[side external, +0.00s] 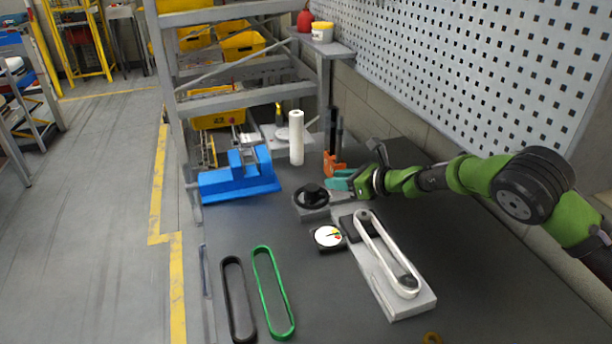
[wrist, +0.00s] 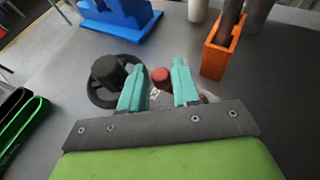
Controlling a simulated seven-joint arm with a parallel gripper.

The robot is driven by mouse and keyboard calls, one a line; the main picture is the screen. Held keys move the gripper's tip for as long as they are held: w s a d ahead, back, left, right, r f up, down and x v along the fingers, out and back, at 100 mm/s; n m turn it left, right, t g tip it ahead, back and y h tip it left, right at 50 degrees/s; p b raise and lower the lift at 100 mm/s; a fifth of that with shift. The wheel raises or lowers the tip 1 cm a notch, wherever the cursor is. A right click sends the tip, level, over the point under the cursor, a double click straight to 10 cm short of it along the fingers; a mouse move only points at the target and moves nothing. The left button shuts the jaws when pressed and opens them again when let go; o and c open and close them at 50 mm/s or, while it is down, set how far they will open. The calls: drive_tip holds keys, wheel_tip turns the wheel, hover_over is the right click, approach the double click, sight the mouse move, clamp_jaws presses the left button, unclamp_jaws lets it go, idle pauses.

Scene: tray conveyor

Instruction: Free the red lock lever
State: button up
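The red lock lever shows only as a round red knob (wrist: 160,75) in the wrist view, with a pale part below it. My gripper (wrist: 160,68) has two teal fingers set apart, one on each side of the knob, with a gap visible on both sides. I cannot tell whether the knob is level with the fingertips or just beyond them. In the side external view my gripper (side external: 339,182) is low beside the black handwheel (side external: 312,193), and the red lever is hidden there. The handwheel (wrist: 107,76) is just left of the fingers in the wrist view.
An orange holder (wrist: 214,57) with dark upright tools stands to the right. A blue block (side external: 240,178) and a white cylinder (side external: 296,137) stand behind. A gauge (side external: 328,237), a white-belted conveyor (side external: 418,298), a black belt (side external: 228,298) and a green belt (side external: 262,285) lie nearer the camera.

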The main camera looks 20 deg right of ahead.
drive_tip(key=shift+o, duration=1.3)
drive_tip(key=shift+s+d+r, duration=0.2)
drive_tip(key=shift+s, duration=0.05)
drive_tip(key=v, duration=0.4)
drive_tip(key=shift+s+d+r, duration=0.1)
wheel_tip(320, 180, up, 7)
drive_tip(key=shift+s, duration=0.1)
